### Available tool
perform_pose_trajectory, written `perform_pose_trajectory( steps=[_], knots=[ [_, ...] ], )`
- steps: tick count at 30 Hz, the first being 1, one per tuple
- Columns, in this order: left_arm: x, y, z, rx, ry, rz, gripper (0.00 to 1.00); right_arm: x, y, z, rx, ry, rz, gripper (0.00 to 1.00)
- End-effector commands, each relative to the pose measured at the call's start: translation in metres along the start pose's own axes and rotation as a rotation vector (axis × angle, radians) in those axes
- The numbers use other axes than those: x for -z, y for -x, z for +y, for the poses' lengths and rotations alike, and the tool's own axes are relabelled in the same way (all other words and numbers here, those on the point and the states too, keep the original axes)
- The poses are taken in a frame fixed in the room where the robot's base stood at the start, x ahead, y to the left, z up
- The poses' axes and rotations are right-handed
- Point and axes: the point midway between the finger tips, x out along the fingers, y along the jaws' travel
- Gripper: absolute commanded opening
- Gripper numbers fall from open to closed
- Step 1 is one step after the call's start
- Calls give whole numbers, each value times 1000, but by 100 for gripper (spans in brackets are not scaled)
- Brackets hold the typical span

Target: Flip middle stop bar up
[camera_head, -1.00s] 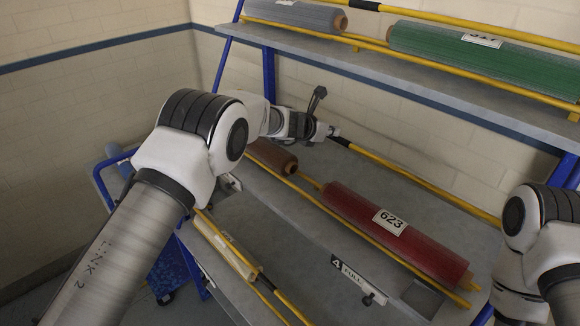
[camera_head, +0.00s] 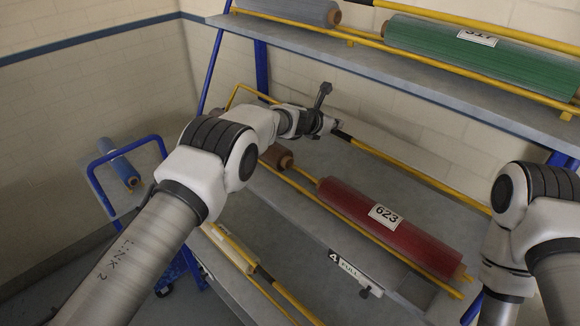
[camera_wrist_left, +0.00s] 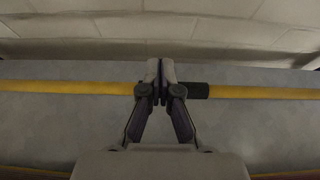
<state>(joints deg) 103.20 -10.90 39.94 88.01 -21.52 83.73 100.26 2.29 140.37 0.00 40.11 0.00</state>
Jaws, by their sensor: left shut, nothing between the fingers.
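The middle stop bar (camera_head: 415,178) is a yellow bar with a black grip section, running along the back of the middle shelf, behind and above the rolls. Its left end bends down near the shelf's left side. My left gripper (camera_head: 338,126) is at the bar's black section, shut and empty. In the left wrist view the shut fingertips (camera_wrist_left: 160,73) overlap the yellow bar, with the black grip (camera_wrist_left: 196,90) just right of them. I cannot tell whether they touch. My right arm is at the right edge; its gripper is out of view.
A red roll (camera_head: 385,228) labelled 623 and a brown roll (camera_head: 276,156) lie on the middle shelf (camera_head: 300,230). The upper shelf holds a green roll (camera_head: 480,52) and a grey roll (camera_head: 290,11). A blue cart (camera_head: 160,147) with a blue roll stands lower left.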

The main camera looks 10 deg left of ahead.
Motion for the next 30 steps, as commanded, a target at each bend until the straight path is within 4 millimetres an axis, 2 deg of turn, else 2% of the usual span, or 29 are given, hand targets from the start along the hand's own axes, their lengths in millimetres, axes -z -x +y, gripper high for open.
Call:
perform_pose_trajectory(
  steps=[7, 11, 14, 21, 24, 30],
  knots=[
    [0, 3, 0, 2, 1, 2, 0, 0, 0, 0, 0, 0, 0, 40],
    [-1, 15, 0, 3, 2, 3, 0, 0, 0, 0, 0, 0, 0, 40],
    [-1, 32, 0, -1, 2, 2, 0, 0, 0, 0, 0, 0, 0, 40],
    [-1, 87, 1, -2, 3, 1, 0, 0, 0, 0, 0, 0, 0, 40],
    [-1, 105, 0, -2, 1, 1, 0, 0, 0, 0, 0, 0, 0, 40],
    [0, 120, 0, 0, -1, 0, 0, 0, 0, 0, 0, 0, 0, 40]
  ],
)
